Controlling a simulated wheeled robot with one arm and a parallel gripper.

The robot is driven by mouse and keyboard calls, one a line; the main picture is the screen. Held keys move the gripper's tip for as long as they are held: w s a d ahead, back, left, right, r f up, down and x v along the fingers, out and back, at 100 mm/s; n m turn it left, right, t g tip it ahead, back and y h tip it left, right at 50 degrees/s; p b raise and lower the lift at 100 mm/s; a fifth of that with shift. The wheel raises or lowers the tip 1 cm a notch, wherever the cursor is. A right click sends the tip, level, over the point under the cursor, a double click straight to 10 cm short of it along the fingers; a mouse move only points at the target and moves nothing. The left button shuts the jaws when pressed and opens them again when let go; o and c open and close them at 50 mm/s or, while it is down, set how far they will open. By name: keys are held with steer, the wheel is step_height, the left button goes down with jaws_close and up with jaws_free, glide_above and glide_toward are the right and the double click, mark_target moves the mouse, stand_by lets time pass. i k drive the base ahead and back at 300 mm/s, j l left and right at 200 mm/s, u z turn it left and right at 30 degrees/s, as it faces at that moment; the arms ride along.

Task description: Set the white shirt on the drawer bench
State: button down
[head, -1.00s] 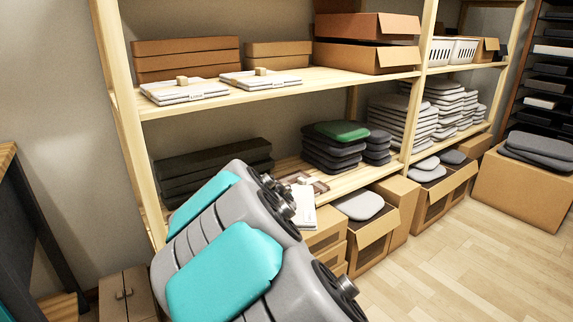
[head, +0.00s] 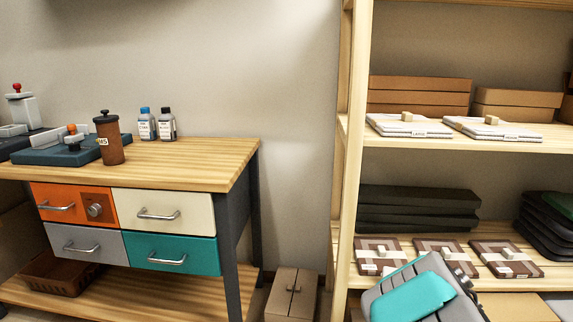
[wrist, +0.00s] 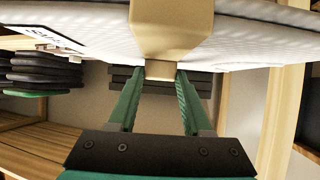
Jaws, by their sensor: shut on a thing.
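In the wrist view my gripper (wrist: 160,76) is shut on the tan tab of a white shirt (wrist: 235,48). The folded shirt spans the top of that view, with a printed label at its left. The held shirt does not show in the head view, where only part of my arm is at the bottom right. The drawer bench (head: 190,178) stands at the left of the head view, with a wooden top and orange, cream, grey and teal drawers, all shut.
On the bench top stand a brown canister (head: 110,140), two bottles (head: 147,126) and a dark press-like device (head: 60,152). The front right of the top is clear. The wooden shelf (head: 350,150) at right holds two folded white garments (head: 408,126) and several brown ones (head: 380,256).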

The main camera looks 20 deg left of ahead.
mark_target(202, 158)
steer(key=k+l+u, duration=0.1)
steer(key=u, duration=0.9)
